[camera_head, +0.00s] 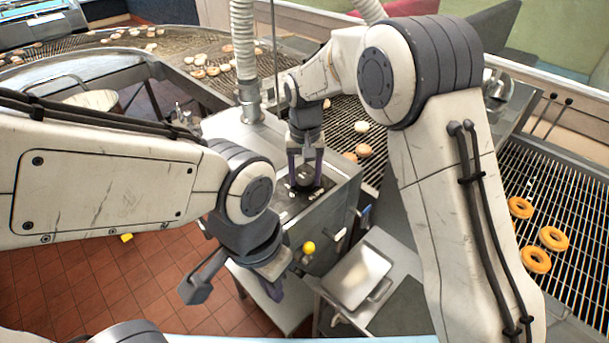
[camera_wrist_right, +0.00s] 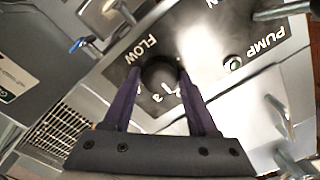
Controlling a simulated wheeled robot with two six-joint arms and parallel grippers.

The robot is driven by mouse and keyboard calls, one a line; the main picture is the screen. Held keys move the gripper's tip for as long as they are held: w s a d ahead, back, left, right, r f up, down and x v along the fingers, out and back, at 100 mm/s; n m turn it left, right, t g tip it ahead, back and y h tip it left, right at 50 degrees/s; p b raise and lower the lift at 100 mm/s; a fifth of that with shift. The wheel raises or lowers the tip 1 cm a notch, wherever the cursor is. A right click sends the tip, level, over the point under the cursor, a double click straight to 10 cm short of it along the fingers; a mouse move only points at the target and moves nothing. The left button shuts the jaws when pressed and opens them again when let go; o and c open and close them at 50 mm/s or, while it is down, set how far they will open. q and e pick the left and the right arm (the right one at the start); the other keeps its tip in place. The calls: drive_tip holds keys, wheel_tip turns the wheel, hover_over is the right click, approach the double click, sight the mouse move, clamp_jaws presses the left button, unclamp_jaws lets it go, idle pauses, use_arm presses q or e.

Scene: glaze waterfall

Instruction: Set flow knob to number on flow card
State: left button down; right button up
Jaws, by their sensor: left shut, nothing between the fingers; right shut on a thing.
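The flow knob (camera_wrist_right: 160,70) is a dark round knob on a black plate lettered FLOW, with small white marks around it. My right gripper (camera_wrist_right: 157,82) is shut on it, a purple finger on each side. In the head view the knob (camera_head: 305,178) sits on top of the steel machine, with my right gripper (camera_head: 305,160) pointing down over it. The knob's pointer and the full scale are hidden or too small to read. My left gripper (camera_head: 274,291) is shut and empty, low in front of the machine. I cannot identify the flow card.
A PUMP label (camera_wrist_right: 266,44) with a green lamp (camera_wrist_right: 234,63) is beside the knob. A white label (camera_wrist_right: 18,78) is at left. A yellow ball-shaped knob (camera_head: 309,247) is on the machine front. A steel tray (camera_head: 358,275) and a conveyor with doughnuts (camera_head: 553,238) lie right.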

sight(305, 179)
drive_tip(key=shift+r, duration=0.1)
idle(0.3)
drive_tip(key=o, duration=1.4)
wheel_tip(305, 179, up, 10)
drive_tip(key=b, duration=0.2)
drive_tip(key=shift+r+b, duration=0.2)
drive_tip(key=shift+b, duration=0.15)
